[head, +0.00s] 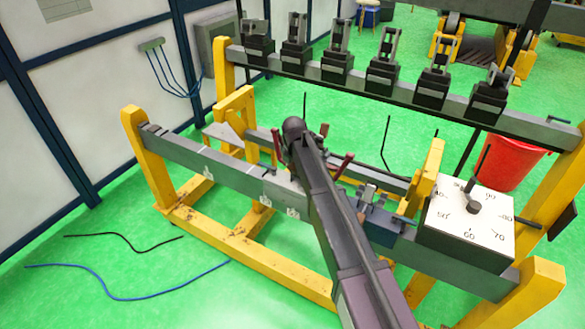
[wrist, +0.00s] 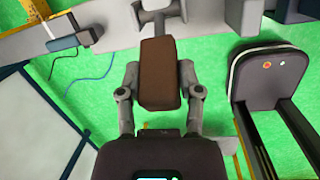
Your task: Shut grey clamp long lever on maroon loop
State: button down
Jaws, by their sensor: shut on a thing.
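In the wrist view my gripper (wrist: 160,78) has its two fingers on either side of a brown, block-shaped lever grip (wrist: 160,65). It is shut on this grip. A grey clamp part (wrist: 160,10) shows just beyond the grip, at the top edge. In the head view my arm crosses the workbench rail and hides the gripper and the clamp it holds. Maroon upright pieces (head: 341,166) and (head: 275,147) stand on both sides of my arm. I cannot tell which is the maroon loop, nor whether the lever touches it.
A yellow-legged grey rail (head: 235,178) runs under my arm. A white dial box (head: 470,222) stands at its right. A rear rail carries several dark clamps (head: 383,72). A red bucket (head: 512,160) is at the right. Cables (head: 130,297) lie on the green floor.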

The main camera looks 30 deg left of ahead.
jog(key=shift+w+a+r, duration=0.1)
jog(key=shift+w, duration=0.15)
jog(key=shift+c, duration=1.3)
grip_release()
jog(key=shift+s, duration=0.1)
jog(key=shift+s, duration=0.15)
